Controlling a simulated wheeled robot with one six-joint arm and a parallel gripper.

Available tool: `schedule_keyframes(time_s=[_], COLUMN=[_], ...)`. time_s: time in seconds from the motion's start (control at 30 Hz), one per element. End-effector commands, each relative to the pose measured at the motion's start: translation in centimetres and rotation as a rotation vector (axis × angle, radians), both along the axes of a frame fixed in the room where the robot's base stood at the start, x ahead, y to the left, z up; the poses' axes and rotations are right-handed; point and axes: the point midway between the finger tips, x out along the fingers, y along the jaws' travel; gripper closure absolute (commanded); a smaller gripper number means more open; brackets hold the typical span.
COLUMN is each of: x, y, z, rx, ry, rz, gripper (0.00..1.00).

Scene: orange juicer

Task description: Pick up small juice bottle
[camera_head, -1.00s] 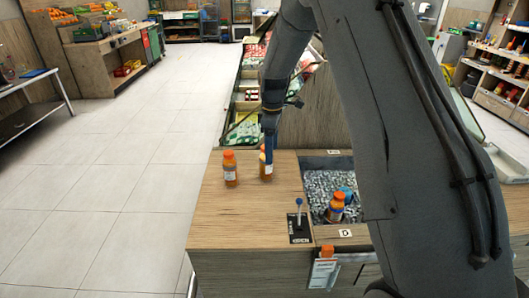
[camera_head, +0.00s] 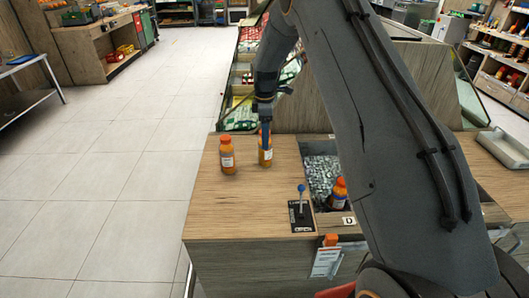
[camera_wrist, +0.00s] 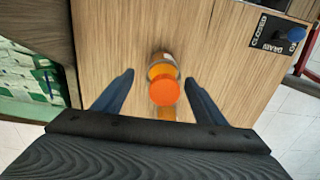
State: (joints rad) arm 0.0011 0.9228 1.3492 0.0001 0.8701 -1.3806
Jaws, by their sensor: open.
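Two small juice bottles with orange caps stand upright on the wooden counter (camera_head: 235,205): a left bottle (camera_head: 228,158) and a right bottle (camera_head: 265,157). My gripper (camera_head: 265,138) points down at the right bottle, and its fingers overlap the bottle's cap in the head view. In the wrist view, my gripper (camera_wrist: 159,78) is open, with one finger on each side of an orange-capped bottle (camera_wrist: 163,90). Gaps show between bottle and fingers. Another orange-capped bottle (camera_head: 338,192) sits in the ice bin (camera_head: 320,172), partly hidden by my arm.
A blue-knobbed lever on a black plate (camera_head: 301,210) stands near the counter's front edge, right of the bottles. Produce crates (camera_head: 245,80) lie behind the counter. The counter's front left is clear, and open floor lies to the left.

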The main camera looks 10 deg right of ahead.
Motion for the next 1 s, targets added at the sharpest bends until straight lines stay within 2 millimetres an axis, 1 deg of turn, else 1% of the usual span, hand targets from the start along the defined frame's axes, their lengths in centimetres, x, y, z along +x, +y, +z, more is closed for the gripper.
schedule_keyframes(time_s=[0.1,0.33,0.47,0.6,0.73,0.93,0.97,1.0], x=[-0.2,-0.4,-0.7,-0.6,-0.6,-0.5,-0.5,-0.5], y=[0.0,0.0,0.1,0.1,0.1,0.1,0.1,0.1], z=[-1.2,-3.2,-5.0,-6.6,-7.3,-7.4,-7.4,-7.4], rx=[0.000,0.000,0.000,0.000,0.000,0.000,0.000,0.000], ry=[0.004,0.003,0.003,0.002,0.000,0.000,0.000,0.000], rz=[0.000,0.000,0.000,-0.001,-0.001,-0.001,-0.001,-0.001], gripper=[0.35,0.35,0.35,0.35,0.35,0.35,0.37,0.43])
